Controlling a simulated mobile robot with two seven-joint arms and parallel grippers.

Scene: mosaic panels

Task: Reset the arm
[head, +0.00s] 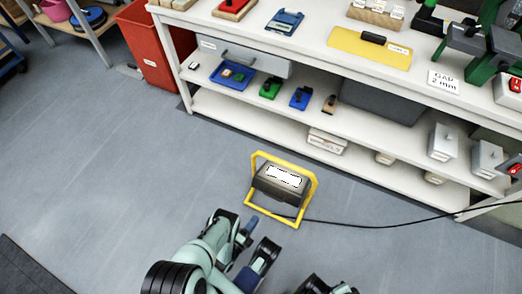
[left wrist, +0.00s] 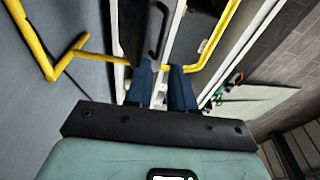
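My left arm comes in from the bottom of the head view, and its gripper (head: 252,250) hangs over the grey floor, just in front of a yellow-framed work lamp. In the left wrist view, the two blue fingers of my left gripper (left wrist: 161,88) stand apart with a narrow gap, and I see nothing held between them. A dark part of my right gripper (head: 327,287) shows at the bottom edge of the head view. Its fingertips are cut off, so its opening cannot be told.
The work lamp (head: 280,183) stands on the floor close to my left gripper, its black cable (head: 390,224) running right. A white shelf bench (head: 290,128) with tools and boxes stands behind. A red bin (head: 150,50) is at its left end. The floor at left is clear.

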